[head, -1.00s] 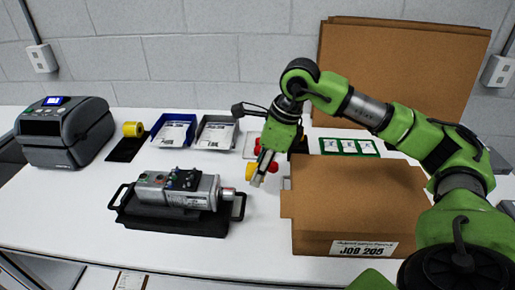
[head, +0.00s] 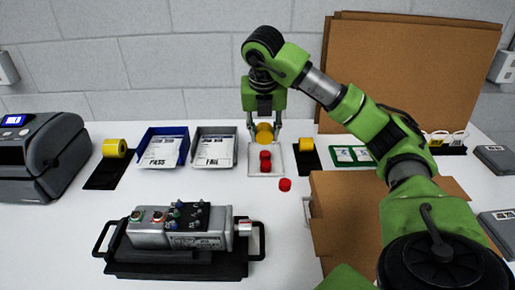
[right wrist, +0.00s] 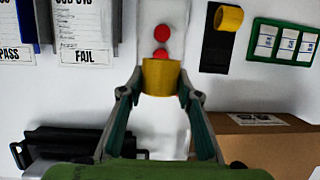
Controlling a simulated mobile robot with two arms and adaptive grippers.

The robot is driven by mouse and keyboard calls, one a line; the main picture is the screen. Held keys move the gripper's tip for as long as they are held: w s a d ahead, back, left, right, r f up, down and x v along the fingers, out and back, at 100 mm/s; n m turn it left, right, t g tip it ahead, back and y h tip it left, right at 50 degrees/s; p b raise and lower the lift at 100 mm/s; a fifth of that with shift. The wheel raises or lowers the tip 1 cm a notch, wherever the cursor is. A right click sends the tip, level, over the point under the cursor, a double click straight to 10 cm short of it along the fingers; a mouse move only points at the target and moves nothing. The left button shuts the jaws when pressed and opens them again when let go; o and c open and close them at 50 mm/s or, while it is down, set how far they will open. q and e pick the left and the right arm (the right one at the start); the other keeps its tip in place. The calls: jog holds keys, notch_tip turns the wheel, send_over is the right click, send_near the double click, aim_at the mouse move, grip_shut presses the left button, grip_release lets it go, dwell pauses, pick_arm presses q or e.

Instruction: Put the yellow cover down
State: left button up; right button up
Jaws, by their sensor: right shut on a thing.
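The yellow cover (head: 264,133) is a short yellow cylinder held between the fingers of my right gripper (head: 264,124). The right wrist view shows the cover (right wrist: 161,77) pinched between both fingertips. It is above the table, over or near the back of a pale tray (head: 262,173) with red caps (head: 265,161) in it. The exact height of the cover above the tray is hard to tell. My left gripper is not in view.
A FAIL bin (head: 228,133) is to the left. A loose red cap (head: 285,184) lies in front. The grey device (head: 180,228) and open cardboard box (head: 350,205) are nearer.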

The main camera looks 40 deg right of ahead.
jog(key=w+d+f+p, duration=0.1)
jog(key=w+d+f, duration=0.2)
jog(key=w+d+f+p, duration=0.1)
jog(key=w+d+f, duration=0.2)
jog(key=w, duration=0.1)
jog(key=shift+d+f+p, duration=0.25)
jog(key=shift+d+p, duration=0.15)
jog(key=shift+w+d+f, duration=0.5)
jog(key=shift+f, duration=0.3)
jog(key=shift+w+d+f, duration=0.1)
jog(key=shift+w+f, duration=0.05)
jog(key=shift+f, duration=0.05)
jog(key=shift+w+d+f, duration=0.1)
jog(key=shift+w+f, duration=0.05)
jog(key=shift+f, duration=0.1)
notch_tip(320, 180, down, 2)
jog(key=shift+f+p, duration=0.15)
jog(key=shift+p, duration=0.65)
jog(key=shift+f, duration=0.35)
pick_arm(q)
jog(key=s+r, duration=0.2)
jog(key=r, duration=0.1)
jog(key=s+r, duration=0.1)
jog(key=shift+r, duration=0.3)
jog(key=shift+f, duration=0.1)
pick_arm(e)
jog(key=shift+f, duration=0.2)
